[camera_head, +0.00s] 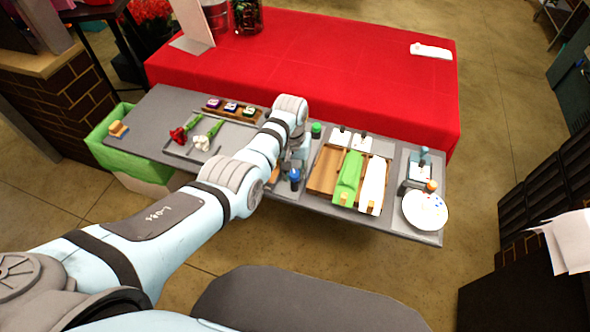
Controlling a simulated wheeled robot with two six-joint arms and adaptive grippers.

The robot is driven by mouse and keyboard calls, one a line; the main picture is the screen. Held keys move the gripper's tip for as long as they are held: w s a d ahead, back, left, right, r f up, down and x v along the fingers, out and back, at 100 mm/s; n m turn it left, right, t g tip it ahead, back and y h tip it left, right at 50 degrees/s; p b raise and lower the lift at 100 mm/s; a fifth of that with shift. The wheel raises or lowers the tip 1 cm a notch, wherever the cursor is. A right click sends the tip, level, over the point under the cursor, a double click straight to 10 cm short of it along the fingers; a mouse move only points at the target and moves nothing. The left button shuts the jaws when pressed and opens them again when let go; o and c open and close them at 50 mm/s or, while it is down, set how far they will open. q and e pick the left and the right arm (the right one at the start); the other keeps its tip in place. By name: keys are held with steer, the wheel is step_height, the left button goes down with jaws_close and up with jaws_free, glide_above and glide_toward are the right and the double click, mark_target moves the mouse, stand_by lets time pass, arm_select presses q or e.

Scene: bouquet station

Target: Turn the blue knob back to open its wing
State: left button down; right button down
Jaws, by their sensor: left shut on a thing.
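The blue knob (295,174) is a small blue cap on a dark stem near the front edge of the grey table, just right of my left arm's end. My left gripper (293,167) reaches down at it from behind the wrist and appears shut on it. The wrist and forearm hide much of the fingers and the contact. A green knob (316,129) stands farther back. I cannot make out the blue knob's wing, as the arm covers that area. My right gripper is not in view.
A white plate (425,211) sits at the right end. Red and white flowers (201,143) lie left of my arm. A red-covered table (330,62) stands behind.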

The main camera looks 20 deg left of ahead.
mark_target(293, 172)
arm_select(q)
steer(key=m, duration=0.6)
steer(key=shift+m, duration=0.3)
stand_by(0.4)
steer(key=c, duration=1.3)
jaws_free()
steer(key=shift+r, duration=0.1)
steer(key=shift+w+r, duration=0.1)
steer(key=shift+r, duration=0.2)
step_height(293, 172, up, 11)
steer(key=shift+a+r, duration=0.15)
steer(key=shift+a, duration=0.1)
